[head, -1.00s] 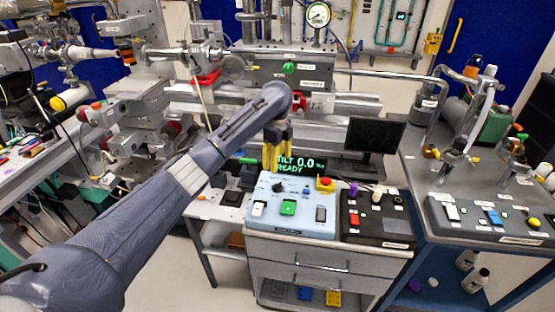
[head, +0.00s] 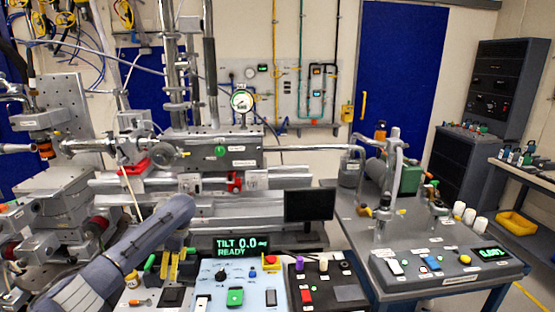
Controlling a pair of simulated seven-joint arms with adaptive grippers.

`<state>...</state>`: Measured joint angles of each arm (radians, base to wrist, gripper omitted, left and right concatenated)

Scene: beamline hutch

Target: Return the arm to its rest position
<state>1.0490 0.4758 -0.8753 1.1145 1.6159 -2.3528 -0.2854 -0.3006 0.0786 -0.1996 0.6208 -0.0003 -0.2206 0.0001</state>
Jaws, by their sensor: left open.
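My left arm comes in from the lower left in the head view. Its left gripper (head: 180,266), with yellow fingers, points down near the left edge of the light-blue control panel (head: 218,300). The fingers are apart with nothing visible between them. I cannot tell how high the fingertips are above the surface below. A display (head: 241,246) behind the panel reads "TILT 0.0" and "READY". My right gripper is not in view.
A dark control box (head: 325,292) adjoins the blue panel. A black monitor (head: 309,205) stands behind them. A grey bench (head: 350,222) with pipework and a switch panel (head: 425,266) is at right. Beamline hardware (head: 215,155) spans the back.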

